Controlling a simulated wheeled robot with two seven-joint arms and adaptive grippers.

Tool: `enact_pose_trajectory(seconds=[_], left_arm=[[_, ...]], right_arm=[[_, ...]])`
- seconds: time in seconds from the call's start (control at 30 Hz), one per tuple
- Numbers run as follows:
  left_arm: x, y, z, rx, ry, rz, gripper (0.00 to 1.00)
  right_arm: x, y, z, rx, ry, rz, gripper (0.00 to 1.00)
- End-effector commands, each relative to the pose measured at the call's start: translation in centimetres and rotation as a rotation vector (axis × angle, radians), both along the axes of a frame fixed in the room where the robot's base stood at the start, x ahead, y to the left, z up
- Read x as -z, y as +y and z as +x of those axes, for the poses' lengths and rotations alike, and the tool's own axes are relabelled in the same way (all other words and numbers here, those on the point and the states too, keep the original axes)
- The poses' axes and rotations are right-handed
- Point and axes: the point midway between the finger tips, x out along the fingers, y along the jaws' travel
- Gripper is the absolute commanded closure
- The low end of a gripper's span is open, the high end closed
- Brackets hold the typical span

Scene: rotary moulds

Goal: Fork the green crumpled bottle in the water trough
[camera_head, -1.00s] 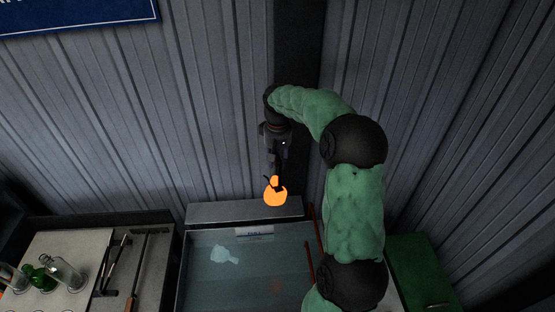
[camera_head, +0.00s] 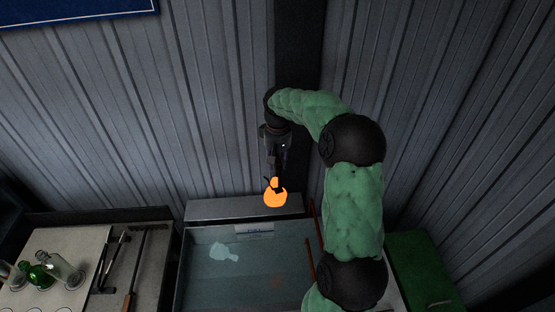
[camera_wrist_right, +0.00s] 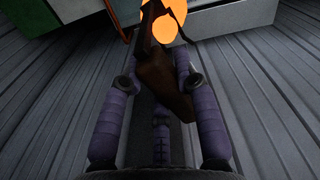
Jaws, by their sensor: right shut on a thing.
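My right gripper (camera_head: 276,165) is shut on the brown handle (camera_wrist_right: 165,85) of a tool, which runs away from it in the wrist view. A glowing orange, bottle-like piece (camera_head: 275,195) is at the tool's far end; it also shows in the wrist view (camera_wrist_right: 166,22). Its glow hides its own colour, and how the tool holds it is unclear. In the head view it appears over the back ledge of the water trough (camera_head: 205,285), apart from the water. A pale crumpled piece (camera_head: 224,252) lies in the trough. My left gripper is out of view.
Thin reddish rods (camera_head: 309,262) stand at the trough's right side. A green box (camera_head: 420,265) is further right. A corrugated wall stands close behind.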

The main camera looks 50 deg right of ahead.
Motion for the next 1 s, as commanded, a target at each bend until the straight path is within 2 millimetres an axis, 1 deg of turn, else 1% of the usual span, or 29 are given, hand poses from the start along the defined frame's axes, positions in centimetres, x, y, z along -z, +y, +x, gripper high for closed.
enact_pose_trajectory(seconds=[0.03, 1.0], left_arm=[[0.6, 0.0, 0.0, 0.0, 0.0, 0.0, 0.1], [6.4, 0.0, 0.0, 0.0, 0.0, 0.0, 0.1]], right_arm=[[0.7, -0.1, 0.0, 0.001, -0.002, -0.001, 1.0], [9.8, -0.1, 0.0, 0.001, -0.001, 0.0, 1.0]])
